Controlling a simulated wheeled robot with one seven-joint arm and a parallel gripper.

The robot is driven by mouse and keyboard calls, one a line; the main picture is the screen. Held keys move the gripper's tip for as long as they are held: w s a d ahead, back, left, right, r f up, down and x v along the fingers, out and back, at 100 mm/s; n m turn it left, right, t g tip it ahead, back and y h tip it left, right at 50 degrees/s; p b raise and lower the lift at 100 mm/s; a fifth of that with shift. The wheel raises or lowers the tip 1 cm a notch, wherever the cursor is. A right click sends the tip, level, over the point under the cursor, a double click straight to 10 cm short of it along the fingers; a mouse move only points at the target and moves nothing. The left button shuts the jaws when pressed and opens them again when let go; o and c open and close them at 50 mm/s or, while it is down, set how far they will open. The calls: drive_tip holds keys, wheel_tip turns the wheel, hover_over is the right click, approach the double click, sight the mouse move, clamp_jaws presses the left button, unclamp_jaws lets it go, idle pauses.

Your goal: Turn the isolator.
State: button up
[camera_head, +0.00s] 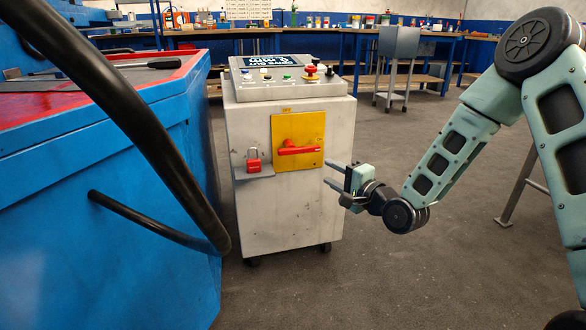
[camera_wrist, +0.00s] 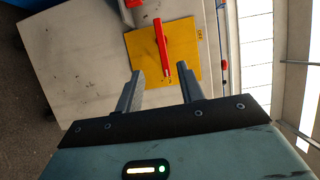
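The isolator is a red rotary handle (camera_head: 299,150) on a yellow plate (camera_head: 312,130) on the front of a grey control cabinet (camera_head: 290,215). The handle lies about horizontal in the head view. In the wrist view the red handle (camera_wrist: 161,46) and yellow plate (camera_wrist: 184,60) are just beyond the fingertips. My gripper (camera_head: 334,178) is right of the handle and slightly lower, with its fingers pointing toward the cabinet. In the wrist view my gripper (camera_wrist: 160,76) has its two fingers apart with nothing between them, and the handle end lies ahead of the gap.
A red padlock (camera_head: 254,160) hangs on a bracket left of the plate. Buttons and a red mushroom knob (camera_head: 311,72) are on the cabinet top. A blue machine (camera_head: 120,170) with a black hose stands close on the left.

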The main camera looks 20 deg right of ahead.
sight(295, 152)
drive_tip(key=b+x, duration=0.6)
drive_tip(key=x, duration=1.1)
drive_tip(key=shift+w, duration=0.2)
clamp_jaws()
